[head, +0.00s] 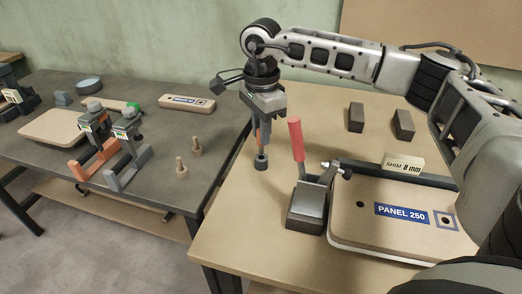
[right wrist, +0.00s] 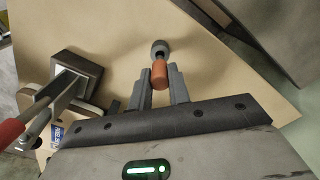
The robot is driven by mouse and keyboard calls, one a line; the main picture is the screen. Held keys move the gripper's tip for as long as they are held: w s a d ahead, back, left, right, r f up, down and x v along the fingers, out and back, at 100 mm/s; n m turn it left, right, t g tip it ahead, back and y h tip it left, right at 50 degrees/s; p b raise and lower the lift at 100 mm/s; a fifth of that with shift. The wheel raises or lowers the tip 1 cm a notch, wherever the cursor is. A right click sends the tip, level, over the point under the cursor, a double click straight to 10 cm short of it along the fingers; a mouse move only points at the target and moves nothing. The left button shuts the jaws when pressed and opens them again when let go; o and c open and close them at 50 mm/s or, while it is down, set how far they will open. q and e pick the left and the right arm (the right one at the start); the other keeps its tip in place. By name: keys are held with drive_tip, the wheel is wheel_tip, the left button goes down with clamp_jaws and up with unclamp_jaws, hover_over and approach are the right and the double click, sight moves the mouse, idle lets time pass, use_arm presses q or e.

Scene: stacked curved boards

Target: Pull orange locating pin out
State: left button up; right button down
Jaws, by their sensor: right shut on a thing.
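My right gripper (head: 262,138) points down at the left part of the near table, left of the red-handled clamp. It is shut on the orange locating pin (right wrist: 159,75), which shows between its fingers in the right wrist view. The pin's dark round end (head: 261,162) is below the fingertips; whether it touches the table cannot be told. The panel marked PANEL 250 (head: 345,235) lies to the right, with a dark round hole near its left side. My left gripper is not in view.
The toggle clamp with a red handle (head: 297,139) stands at the panel's left edge. A shim block (head: 403,164) and two dark blocks (head: 356,117) are behind. The left table (head: 150,200) holds clamps, wooden pegs and boards.

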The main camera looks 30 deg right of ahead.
drive_tip(key=shift+r+p, duration=1.5)
drive_tip(key=shift+r, duration=0.55)
